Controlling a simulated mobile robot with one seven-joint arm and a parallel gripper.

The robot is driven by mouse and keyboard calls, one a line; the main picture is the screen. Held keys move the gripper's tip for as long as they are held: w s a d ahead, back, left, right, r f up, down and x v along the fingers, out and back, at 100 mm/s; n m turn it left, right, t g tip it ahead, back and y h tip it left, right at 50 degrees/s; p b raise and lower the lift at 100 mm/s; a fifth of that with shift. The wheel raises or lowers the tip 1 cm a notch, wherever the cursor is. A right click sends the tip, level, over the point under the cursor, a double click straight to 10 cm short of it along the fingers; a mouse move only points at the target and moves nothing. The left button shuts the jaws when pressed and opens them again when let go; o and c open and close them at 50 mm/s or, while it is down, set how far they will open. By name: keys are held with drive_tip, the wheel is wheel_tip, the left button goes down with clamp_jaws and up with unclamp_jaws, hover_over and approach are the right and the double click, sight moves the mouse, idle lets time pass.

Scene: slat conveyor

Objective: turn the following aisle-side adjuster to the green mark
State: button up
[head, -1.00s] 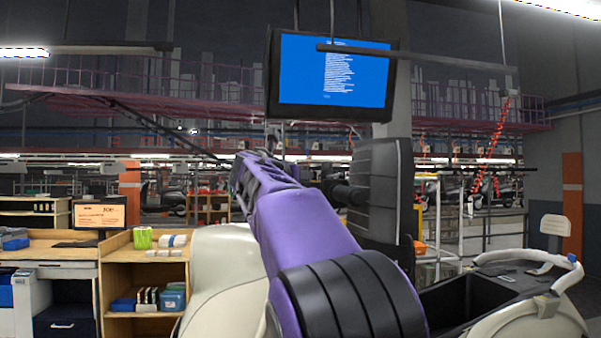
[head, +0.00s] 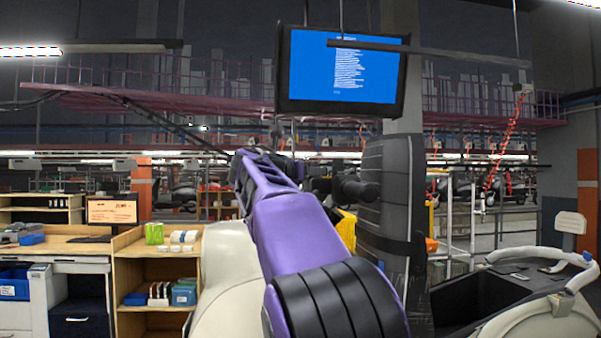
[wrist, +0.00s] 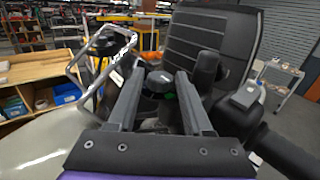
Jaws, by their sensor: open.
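My gripper (wrist: 161,74) shows in the wrist view with its two grey fingers spread apart and nothing held between them. A dark round knob (wrist: 158,81) shows between the fingers, with a small bit of green just below it. I take this knob to be the adjuster; the fingers do not visibly close on it, and I cannot tell how far it is turned. In the head view my purple arm reaches forward and hides most of what lies beyond its end; the knob cannot be made out there.
A black ribbed seat back (head: 388,200) stands right of my arm; it also shows behind the knob in the wrist view (wrist: 208,45). A metal tube frame (wrist: 100,62) stands close left of the fingers. A wooden shelf (head: 128,262) is at left, a hanging monitor (head: 342,70) above.

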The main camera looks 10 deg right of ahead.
drive_tip(key=b+v, duration=0.3)
drive_tip(key=v, duration=1.4)
drive_tip(key=shift+s+a, duration=0.1)
